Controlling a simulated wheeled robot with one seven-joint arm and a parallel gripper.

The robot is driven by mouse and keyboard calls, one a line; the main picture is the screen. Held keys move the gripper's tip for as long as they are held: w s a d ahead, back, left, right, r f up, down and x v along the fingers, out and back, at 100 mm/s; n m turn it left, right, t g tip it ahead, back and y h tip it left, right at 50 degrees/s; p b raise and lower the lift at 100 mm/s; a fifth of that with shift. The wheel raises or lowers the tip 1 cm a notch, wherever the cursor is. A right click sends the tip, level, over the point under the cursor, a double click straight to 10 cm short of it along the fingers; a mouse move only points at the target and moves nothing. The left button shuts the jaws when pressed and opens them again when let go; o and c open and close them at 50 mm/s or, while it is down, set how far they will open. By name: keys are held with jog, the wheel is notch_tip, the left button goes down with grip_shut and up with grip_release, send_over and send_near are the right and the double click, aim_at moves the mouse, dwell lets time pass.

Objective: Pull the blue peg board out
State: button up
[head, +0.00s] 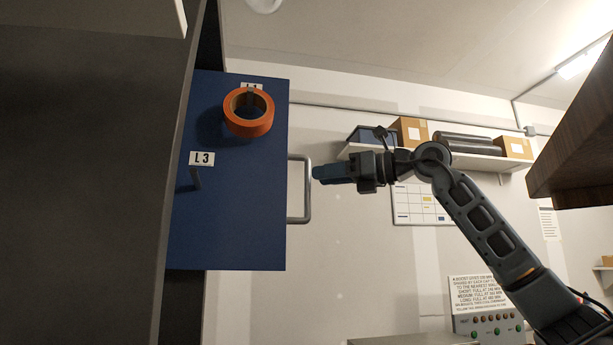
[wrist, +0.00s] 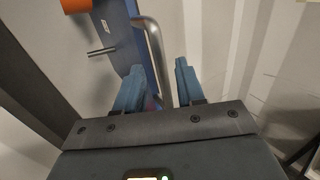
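The blue peg board (head: 235,220) stands out from a dark cabinet in the head view, with a grey U-shaped handle (head: 307,190) on its right edge. In the wrist view the board (wrist: 130,45) is at upper left, and its handle (wrist: 155,50) runs down between my fingers. My gripper (head: 316,173) is open and empty, its blue fingertips close to the handle's outer bar. In the wrist view the fingers (wrist: 158,66) are apart, one on each side of the bar. I cannot tell whether either finger touches it.
An orange tape roll (head: 248,112) hangs on a board peg; another peg has an L 3 label (head: 202,158). The grey cabinet (head: 90,180) fills the left. A wall shelf (head: 480,160) with boxes is behind my arm, and a brown overhang (head: 580,140) is at right.

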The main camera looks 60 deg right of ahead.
jog(key=w, duration=0.3)
jog(key=w+p, duration=0.1)
jog(key=w, duration=0.1)
jog(key=shift+a, duration=0.35)
grip_shut()
